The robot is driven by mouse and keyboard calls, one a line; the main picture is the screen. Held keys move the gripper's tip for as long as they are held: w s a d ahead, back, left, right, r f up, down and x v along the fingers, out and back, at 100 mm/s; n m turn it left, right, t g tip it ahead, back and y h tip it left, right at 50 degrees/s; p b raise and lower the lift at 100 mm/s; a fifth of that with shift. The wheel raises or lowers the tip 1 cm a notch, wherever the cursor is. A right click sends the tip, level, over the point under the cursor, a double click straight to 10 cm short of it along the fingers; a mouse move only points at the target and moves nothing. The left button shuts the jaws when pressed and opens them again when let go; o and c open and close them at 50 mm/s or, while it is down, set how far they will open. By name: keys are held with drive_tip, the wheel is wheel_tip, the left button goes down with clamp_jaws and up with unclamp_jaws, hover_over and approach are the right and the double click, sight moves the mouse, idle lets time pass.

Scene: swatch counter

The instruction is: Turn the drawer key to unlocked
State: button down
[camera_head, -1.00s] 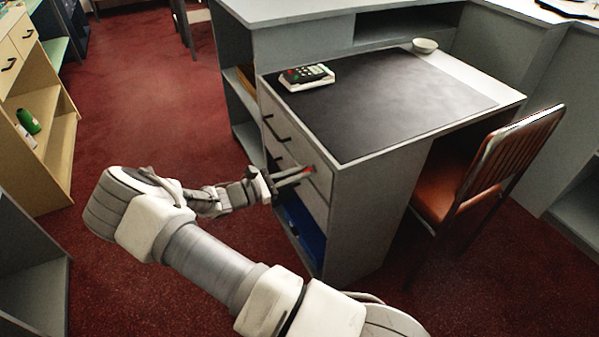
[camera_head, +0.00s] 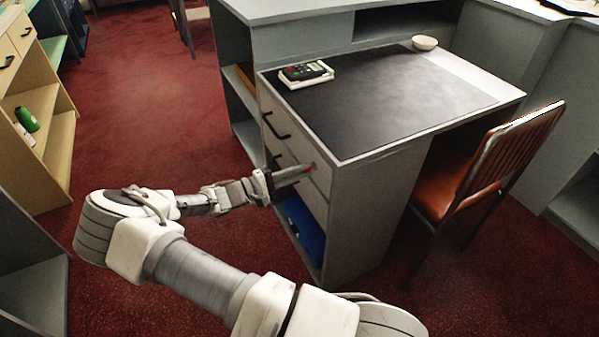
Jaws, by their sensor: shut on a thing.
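The drawer key (camera_head: 313,167) shows as a small red spot at the right end of a drawer front on the grey desk. My gripper (camera_head: 307,169) reaches in from the left and is shut on the key at the drawer face. The fingers hide most of the key and its lock, so the angle of the key is hard to read. The top drawer (camera_head: 284,134) with its dark bar handle looks closed. A second dark handle (camera_head: 273,161) sits lower, partly behind my gripper.
A black desk mat (camera_head: 400,105) covers the desktop, with a card terminal (camera_head: 306,74) and a white bowl (camera_head: 424,43) on it or beside it. A blue bin (camera_head: 303,228) sits in the open space below the drawers. An orange chair (camera_head: 470,180) stands right. Red carpet lies open at left.

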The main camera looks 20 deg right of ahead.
drive_tip(key=shift+f+m+b, duration=0.1)
drive_tip(key=shift+m+b, duration=0.2)
drive_tip(key=shift+m, duration=1.6)
drive_tip(key=c, duration=0.9)
unclamp_jaws()
drive_tip(key=shift+a, duration=0.15)
drive_tip(key=a, duration=0.5)
drive_tip(key=a+p, duration=0.1)
drive_tip(key=a, duration=0.5)
drive_tip(key=a+p, duration=0.1)
drive_tip(key=a, duration=0.5)
drive_tip(key=shift+s+a, duration=0.1)
drive_tip(key=shift+s, duration=0.2)
